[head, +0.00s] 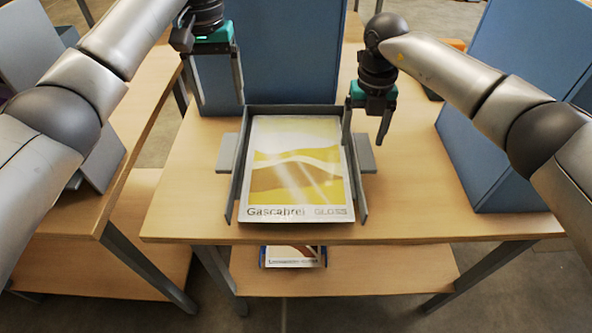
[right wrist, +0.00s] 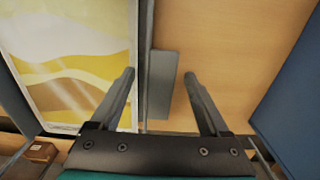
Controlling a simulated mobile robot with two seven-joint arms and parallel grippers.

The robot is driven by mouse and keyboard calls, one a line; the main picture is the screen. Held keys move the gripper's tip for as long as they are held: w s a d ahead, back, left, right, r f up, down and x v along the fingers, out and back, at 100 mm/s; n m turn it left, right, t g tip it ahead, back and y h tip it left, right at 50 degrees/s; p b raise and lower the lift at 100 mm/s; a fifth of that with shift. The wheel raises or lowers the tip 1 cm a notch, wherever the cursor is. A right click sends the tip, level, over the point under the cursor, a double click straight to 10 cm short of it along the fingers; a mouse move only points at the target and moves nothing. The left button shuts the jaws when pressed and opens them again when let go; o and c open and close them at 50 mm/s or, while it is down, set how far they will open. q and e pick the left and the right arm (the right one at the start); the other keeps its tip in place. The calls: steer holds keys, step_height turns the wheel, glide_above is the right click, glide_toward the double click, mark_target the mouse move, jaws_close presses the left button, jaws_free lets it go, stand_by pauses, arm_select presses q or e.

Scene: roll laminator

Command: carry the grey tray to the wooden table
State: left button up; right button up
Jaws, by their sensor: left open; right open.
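The grey tray (head: 357,185) sits near the front edge of a wooden table (head: 410,215), with a yellow and white printed sheet (head: 296,165) lying in it. A flat grey tab sticks out from each side, the left tab (head: 228,152) and the right tab (head: 365,155). My left gripper (head: 221,106) is open and empty, above and behind the left tab. My right gripper (head: 365,140) is open, close above the right tab. In the right wrist view the right tab (right wrist: 162,85) appears between the fingers; contact cannot be told.
Blue panels stand behind the tray (head: 285,50) and at the right (head: 500,150). Another wooden table (head: 125,120) is at the left, across a narrow gap. A lower shelf (head: 390,270) holds a smaller printed item (head: 292,257). The tabletop right of the tray is clear.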

step_height(320, 180, up, 11)
steer(key=shift+r, duration=0.2)
stand_by(0.6)
